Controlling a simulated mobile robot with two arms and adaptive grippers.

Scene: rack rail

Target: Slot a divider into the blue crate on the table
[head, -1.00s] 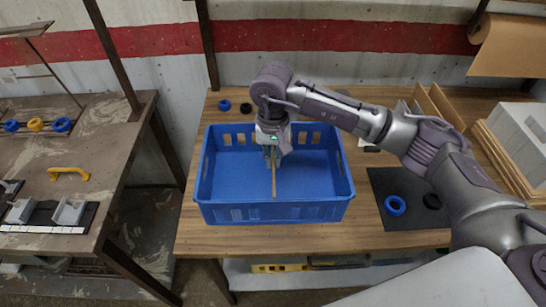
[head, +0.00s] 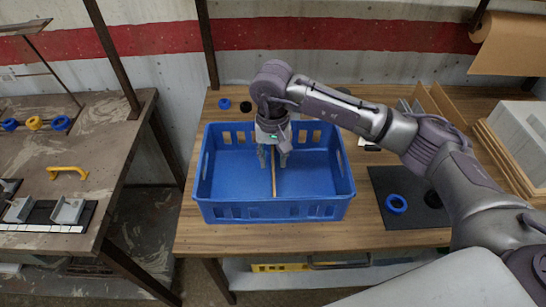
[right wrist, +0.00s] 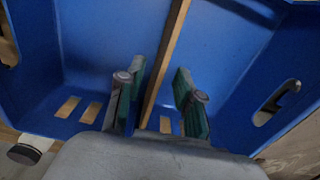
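The blue crate (head: 230,211) stands on the wooden table (head: 330,238). A thin wooden-coloured divider (head: 274,182) stands on edge inside it near the middle, running front to back. My right gripper (head: 273,161) is over the crate, pointing down, with its fingers spread on either side of the divider. In the right wrist view, the divider (right wrist: 168,55) passes between the green-padded fingers (right wrist: 161,92) with a gap on each side. The divider's lower edge and far end are partly hidden. My left gripper is not in view.
A dark mat (head: 410,205) with a blue ring (head: 396,203) lies right of the crate. Thin boards (head: 440,103) and a grey block (head: 520,135) are at the right. A separate workbench (head: 100,150) is at the left.

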